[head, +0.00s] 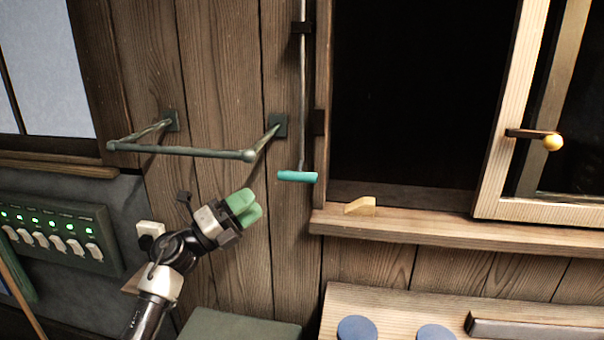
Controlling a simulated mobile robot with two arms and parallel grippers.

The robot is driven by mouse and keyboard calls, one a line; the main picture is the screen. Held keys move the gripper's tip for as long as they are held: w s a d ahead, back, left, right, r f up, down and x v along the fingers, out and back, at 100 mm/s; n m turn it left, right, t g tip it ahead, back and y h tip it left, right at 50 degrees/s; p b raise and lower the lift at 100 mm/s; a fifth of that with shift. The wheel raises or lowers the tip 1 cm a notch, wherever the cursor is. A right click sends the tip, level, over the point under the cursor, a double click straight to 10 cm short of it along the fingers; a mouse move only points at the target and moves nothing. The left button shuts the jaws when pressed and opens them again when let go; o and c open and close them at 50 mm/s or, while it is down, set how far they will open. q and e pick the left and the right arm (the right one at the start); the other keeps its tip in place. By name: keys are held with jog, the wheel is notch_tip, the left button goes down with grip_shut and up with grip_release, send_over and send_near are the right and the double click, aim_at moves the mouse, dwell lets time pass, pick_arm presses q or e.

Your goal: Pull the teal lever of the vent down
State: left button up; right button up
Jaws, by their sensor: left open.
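The teal lever (297,176) is a short horizontal handle at the lower end of a thin grey rod (302,90). The rod runs down the wooden wall just left of the dark window opening, through black brackets. The vent itself is not clearly in view. My left gripper (250,207) has green fingertips and is below and left of the lever, apart from it. It is open, with nothing seen between its fingers. My right gripper is not in view.
A green metal rail (185,151) sticks out from the wall above my left gripper. A window sill (450,232) holds a wooden wedge (361,206). A switch panel (60,234) is at left.

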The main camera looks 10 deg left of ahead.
aim_at(286, 178)
pick_arm(q)
jog(key=p+x, duration=0.1)
jog(key=x, duration=0.2)
jog(key=p+x, duration=0.1)
jog(key=x, duration=0.2)
jog(key=p+x, duration=0.1)
jog(key=x, duration=0.2)
jog(key=shift+s+d+r, duration=0.1)
jog(key=shift+d+r, duration=0.2)
jog(key=shift+r, duration=0.1)
jog(key=shift+w+d+r+p, duration=0.2)
jog(key=shift+w+d+p, duration=0.2)
jog(key=shift+d, duration=0.2)
jog(key=shift+c, duration=0.3)
jog(key=shift+a, duration=0.1)
jog(key=shift+c, duration=1.1)
grip_shut()
jog(key=shift+f, duration=0.15)
